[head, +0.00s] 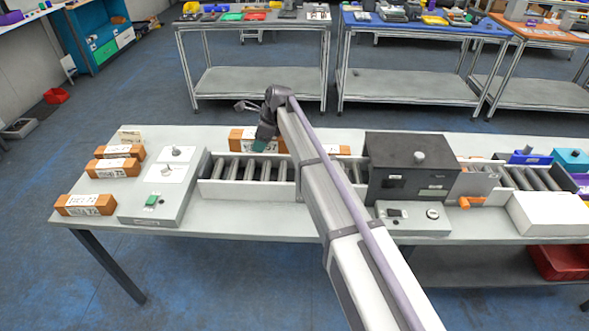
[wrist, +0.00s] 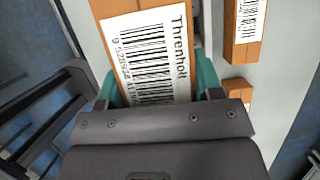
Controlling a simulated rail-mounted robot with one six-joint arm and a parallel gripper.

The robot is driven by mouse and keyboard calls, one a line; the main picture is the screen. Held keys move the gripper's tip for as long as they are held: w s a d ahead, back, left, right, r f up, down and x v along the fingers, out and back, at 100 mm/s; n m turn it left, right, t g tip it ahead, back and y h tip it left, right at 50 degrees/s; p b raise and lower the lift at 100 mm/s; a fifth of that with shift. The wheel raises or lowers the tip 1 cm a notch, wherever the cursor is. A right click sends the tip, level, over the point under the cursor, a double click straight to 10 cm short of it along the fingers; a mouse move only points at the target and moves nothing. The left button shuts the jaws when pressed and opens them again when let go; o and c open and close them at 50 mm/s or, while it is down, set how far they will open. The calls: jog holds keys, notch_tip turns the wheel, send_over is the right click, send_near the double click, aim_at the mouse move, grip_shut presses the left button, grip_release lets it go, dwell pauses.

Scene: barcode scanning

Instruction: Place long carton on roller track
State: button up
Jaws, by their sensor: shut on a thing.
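The long carton (wrist: 112,8) is brown with a large white barcode label reading "Threnholt". In the wrist view it lies between the teal fingers of my gripper (wrist: 155,88), which is shut on it. Its upper end runs out of the picture. In the head view my gripper (head: 259,145) is above the back side of the roller track (head: 235,187), with a brown carton (head: 238,139) right at its fingers. My arm hides part of the track. The visible rollers left of my arm are bare.
Several brown cartons, one of them here (head: 85,205), lie on the table's left end by a grey control panel (head: 155,210). A dark scanner box (head: 408,165) stands over the track on the right. Two labelled cartons (wrist: 245,50) lie beside the held one in the wrist view.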

jog(key=shift+d, duration=0.1)
jog(key=shift+f, duration=0.15)
jog(key=b, duration=0.7)
send_over(263, 172)
jog(key=f, duration=0.6)
jog(key=shift+w+f, duration=0.2)
jog(key=shift+f, duration=0.1)
jog(key=shift+r, duration=0.1)
notch_tip(263, 172, down, 4)
jog(key=b, duration=0.3)
jog(key=shift+r, duration=0.35)
jog(key=shift+f, duration=0.15)
jog(key=o, duration=1.2)
